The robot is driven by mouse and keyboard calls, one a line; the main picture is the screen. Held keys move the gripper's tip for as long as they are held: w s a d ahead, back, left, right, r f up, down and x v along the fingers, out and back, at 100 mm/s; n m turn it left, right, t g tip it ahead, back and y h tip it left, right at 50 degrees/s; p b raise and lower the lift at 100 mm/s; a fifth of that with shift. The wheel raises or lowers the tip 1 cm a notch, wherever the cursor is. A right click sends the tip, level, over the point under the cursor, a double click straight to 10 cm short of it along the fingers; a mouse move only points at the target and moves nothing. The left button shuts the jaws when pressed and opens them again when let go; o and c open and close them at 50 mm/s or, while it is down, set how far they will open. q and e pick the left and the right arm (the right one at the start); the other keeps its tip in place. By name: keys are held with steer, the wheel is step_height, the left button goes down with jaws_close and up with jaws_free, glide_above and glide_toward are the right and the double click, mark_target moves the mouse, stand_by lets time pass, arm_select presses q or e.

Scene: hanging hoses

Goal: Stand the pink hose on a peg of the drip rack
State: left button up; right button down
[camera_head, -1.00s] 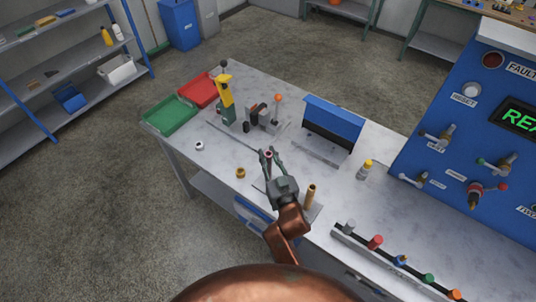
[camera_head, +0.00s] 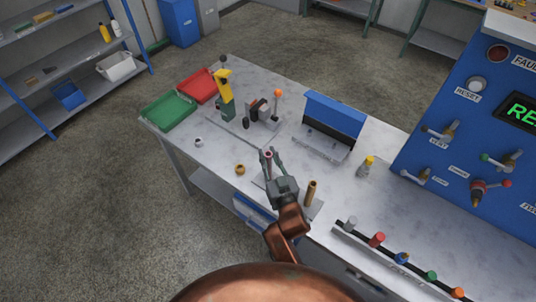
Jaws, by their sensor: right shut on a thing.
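My right gripper (camera_head: 271,158) is low over the bench, its fingers pointing away from me. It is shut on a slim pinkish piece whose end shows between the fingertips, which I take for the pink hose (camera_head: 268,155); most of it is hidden. A tan upright tube (camera_head: 311,192) stands just right of the gripper, on a pale flat base (camera_head: 317,210) partly hidden by my arm. This may be the drip rack, but its pegs cannot be made out. My left gripper is out of view.
A brass ring (camera_head: 240,169) and a pale ring (camera_head: 198,142) lie left of the gripper. A blue-topped stand (camera_head: 335,113) and a yellow-capped bottle (camera_head: 365,166) are beyond and right. A rail with coloured knobs (camera_head: 377,240) runs along the near right. Green and red trays (camera_head: 167,111) sit at the far left.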

steer(key=shift+f+b, duration=0.35)
steer(key=shift+f, duration=0.3)
steer(key=c, duration=1.7)
jaws_free()
steer(key=shift+s+a, duration=0.1)
steer(key=shift+o, duration=0.2)
